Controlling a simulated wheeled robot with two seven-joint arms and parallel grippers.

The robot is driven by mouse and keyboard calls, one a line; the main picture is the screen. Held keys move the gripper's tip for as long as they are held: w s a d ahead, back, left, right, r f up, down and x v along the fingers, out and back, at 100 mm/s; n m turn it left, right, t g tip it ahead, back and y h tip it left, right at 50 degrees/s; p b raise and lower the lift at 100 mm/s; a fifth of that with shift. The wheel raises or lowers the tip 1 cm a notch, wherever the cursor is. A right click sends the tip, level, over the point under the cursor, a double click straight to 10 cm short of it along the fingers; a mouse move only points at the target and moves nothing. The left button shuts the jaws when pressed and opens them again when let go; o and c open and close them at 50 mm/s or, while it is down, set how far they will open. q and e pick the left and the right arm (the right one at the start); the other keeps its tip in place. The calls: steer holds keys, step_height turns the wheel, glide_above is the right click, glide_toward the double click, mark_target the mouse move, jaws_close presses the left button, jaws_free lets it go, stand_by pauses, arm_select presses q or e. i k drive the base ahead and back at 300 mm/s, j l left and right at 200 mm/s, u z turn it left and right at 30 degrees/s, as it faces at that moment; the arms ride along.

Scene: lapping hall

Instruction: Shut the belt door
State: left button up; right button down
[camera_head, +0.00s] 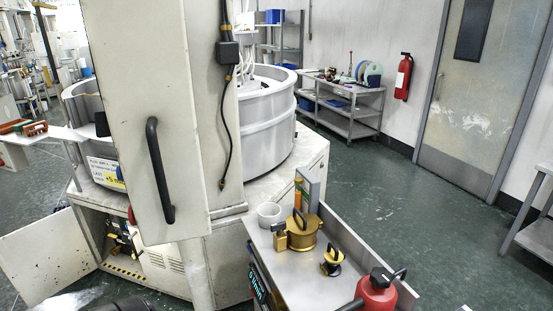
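A low cream door (42,256) stands swung open at the lower left of the machine. It is hinged near the machine's base and sticks out to the left. Beside it is an open compartment (122,238) with dark parts and a yellow-black striped sill (122,272); the inside is only partly visible. A tall cream panel (130,75) with a long black handle (160,170) stands in front of the machine. No label tells me which one is the belt door. Neither of my grippers is in view.
Green floor (400,215) is clear towards the grey door (484,90).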

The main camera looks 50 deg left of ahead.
mark_target(44, 257)
steer(key=k+j, duration=0.2)
steer(key=j, duration=0.2)
steer(key=k+j, duration=0.2)
steer(key=j, duration=0.25)
steer(key=k+j, duration=0.2)
steer(key=j, duration=0.2)
steer(key=k+j, duration=0.2)
steer(key=j, duration=0.25)
steer(key=k+j, duration=0.3)
steer(key=j, duration=0.4)
steer(key=k+j+z, duration=0.15)
steer(key=j, duration=0.6)
steer(key=k+j, duration=0.4)
steer(key=j, duration=0.3)
steer(key=k+j+z, duration=0.1)
steer(key=k+j, duration=0.25)
steer(key=j, duration=0.35)
steer(key=k+j+z, duration=0.1)
steer(key=k+j, duration=0.2)
steer(key=j, duration=0.35)
steer(key=k+j, duration=0.4)
steer(key=j, duration=0.25)
steer(key=k+j+z, duration=0.15)
steer(key=k+j, duration=0.2)
steer(key=j, duration=0.3)
steer(key=k+j, duration=0.4)
steer(key=j, duration=0.2)
steer(key=j+z, duration=0.15)
steer(key=j, duration=2.1)
